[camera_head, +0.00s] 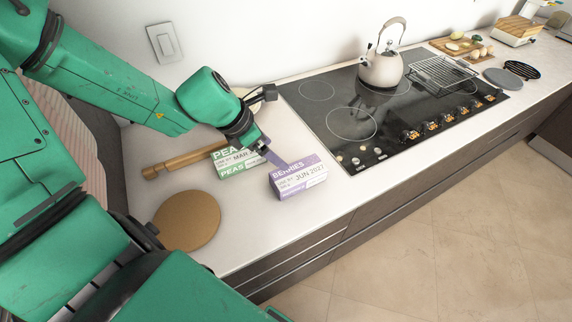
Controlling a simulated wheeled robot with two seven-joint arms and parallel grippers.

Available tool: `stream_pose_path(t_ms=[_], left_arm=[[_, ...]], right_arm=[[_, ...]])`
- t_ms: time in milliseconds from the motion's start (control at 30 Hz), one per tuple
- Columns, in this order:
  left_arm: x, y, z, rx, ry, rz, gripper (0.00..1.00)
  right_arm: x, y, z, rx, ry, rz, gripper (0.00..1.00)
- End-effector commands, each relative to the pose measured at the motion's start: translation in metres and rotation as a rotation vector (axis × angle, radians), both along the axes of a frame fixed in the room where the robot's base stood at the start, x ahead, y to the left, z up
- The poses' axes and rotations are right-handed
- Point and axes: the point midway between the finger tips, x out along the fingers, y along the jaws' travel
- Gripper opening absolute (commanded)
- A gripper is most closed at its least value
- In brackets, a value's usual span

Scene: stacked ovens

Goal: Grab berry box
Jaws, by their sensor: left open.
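The berry box (298,182) is a purple and white carton labelled "BERRIES" and "JUN 2027". It lies on the white counter in front of the cooktop's near left corner. My left gripper (272,156) reaches in from the left and is just above and behind the berry box. It is open, and one finger shows near the box's top edge; whether it touches cannot be told. A green and white peas box (232,172) is just left of the berry box, partly hidden by my left gripper. My right gripper is not in view.
A wooden rolling pin (180,163) lies left of the peas box, and a round brown board (188,221) is at the front left. The black cooktop (385,115) with a kettle (381,68) and a wire rack (441,73) is to the right. Bare counter lies in front of the berry box.

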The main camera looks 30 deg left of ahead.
Motion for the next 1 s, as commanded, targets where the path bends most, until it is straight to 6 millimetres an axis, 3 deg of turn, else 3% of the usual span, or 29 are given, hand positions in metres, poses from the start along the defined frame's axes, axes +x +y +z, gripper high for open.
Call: stream_pose_path(t_ms=[133,300,500,800,1000], left_arm=[[0.012,-0.01,-0.032,-0.006,0.008,-0.003,1.0],[0.029,-0.02,-0.065,-0.004,0.004,-0.001,1.0],[0.039,-0.024,-0.081,-0.003,0.002,0.0,1.0],[0.058,-0.033,-0.12,-0.001,0.002,-0.001,1.0],[0.06,-0.034,-0.121,0.0,-0.001,-0.001,1.0]], right_arm=[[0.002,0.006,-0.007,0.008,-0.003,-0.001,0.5],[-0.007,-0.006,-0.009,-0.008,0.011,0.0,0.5],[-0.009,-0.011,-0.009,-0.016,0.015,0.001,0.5],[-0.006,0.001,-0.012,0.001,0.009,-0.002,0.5],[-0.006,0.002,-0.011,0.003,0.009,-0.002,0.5]])
